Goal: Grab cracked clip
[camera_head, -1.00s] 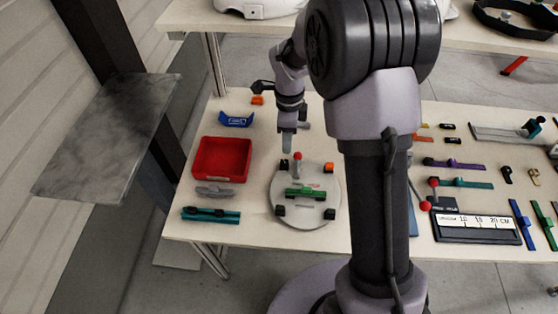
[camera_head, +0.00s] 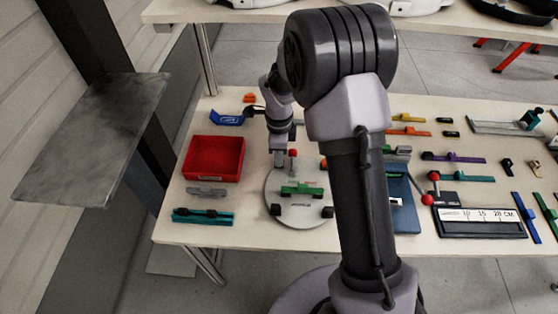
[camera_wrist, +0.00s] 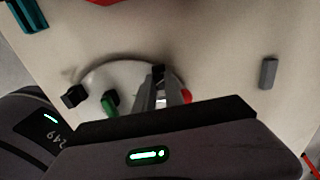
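The round pale plate (camera_head: 303,218) stands on the table with a green bar (camera_head: 301,189), a red-topped post (camera_head: 293,154) and small clips around its rim. Two black clips (camera_head: 276,210) (camera_head: 327,212) are at its near edge; an orange one (camera_head: 323,164) is partly hidden by my arm. My gripper (camera_head: 279,161) points down at the plate's far-left rim. In the wrist view, a dark clip (camera_wrist: 158,71) lies at the fingertips (camera_wrist: 159,82), and another black clip (camera_wrist: 75,96) lies to the left. I cannot tell whether the fingers touch the dark clip, or see any crack.
A red tray (camera_head: 213,178) is left of the plate, with a grey part (camera_head: 206,193) and a teal part (camera_head: 203,217) in front of it. A blue part (camera_head: 227,118) lies behind it. A grey block (camera_wrist: 268,72) lies apart in the wrist view. Tools fill the right side.

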